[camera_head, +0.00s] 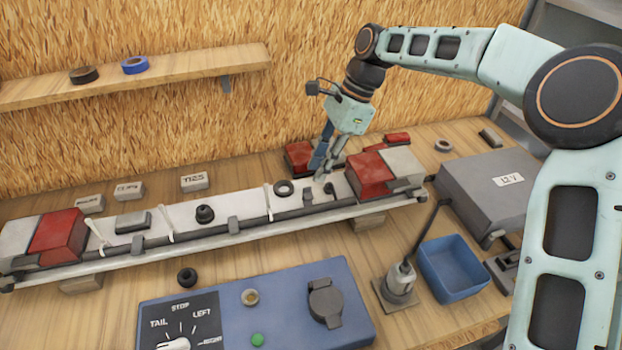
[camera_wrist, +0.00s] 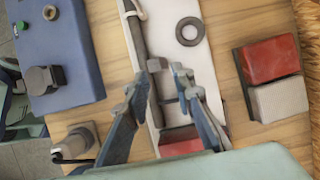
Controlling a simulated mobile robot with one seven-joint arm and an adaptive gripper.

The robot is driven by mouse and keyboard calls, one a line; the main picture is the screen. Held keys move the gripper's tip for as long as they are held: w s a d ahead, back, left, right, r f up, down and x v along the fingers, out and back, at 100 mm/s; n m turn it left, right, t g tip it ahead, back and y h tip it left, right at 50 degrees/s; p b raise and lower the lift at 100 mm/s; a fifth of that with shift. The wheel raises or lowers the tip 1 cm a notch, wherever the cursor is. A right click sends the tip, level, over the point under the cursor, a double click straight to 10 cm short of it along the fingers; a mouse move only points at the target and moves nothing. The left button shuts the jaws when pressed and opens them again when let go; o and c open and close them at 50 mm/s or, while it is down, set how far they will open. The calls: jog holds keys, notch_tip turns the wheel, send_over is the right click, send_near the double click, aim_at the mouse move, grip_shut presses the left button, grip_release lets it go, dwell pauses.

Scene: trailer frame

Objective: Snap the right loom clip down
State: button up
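A pale trailer bar (camera_head: 190,219) lies across the bench with a dark loom (camera_head: 205,232) along its near edge. A small grey clip (camera_head: 308,195) sits on the loom toward the right, left of the right red-and-white lamp (camera_head: 367,176); it also shows in the wrist view (camera_wrist: 154,65). Whether it is raised or closed is too small to tell. My gripper (camera_head: 325,174) is over the bar near this clip, pointing down. In the wrist view my gripper (camera_wrist: 160,79) has its fingers apart with nothing held; the clip shows just beyond the tips.
A black ring (camera_head: 284,188) lies on the bar near the gripper. Other grey clips (camera_head: 233,225) sit further left on the loom. A blue switch panel (camera_head: 262,312), blue bin (camera_head: 451,268) and grey 12 V box (camera_head: 490,190) stand in front and right.

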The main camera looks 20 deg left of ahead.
aim_at(309, 187)
jog(key=x, duration=0.5)
jog(key=shift+r, duration=0.1)
grip_shut()
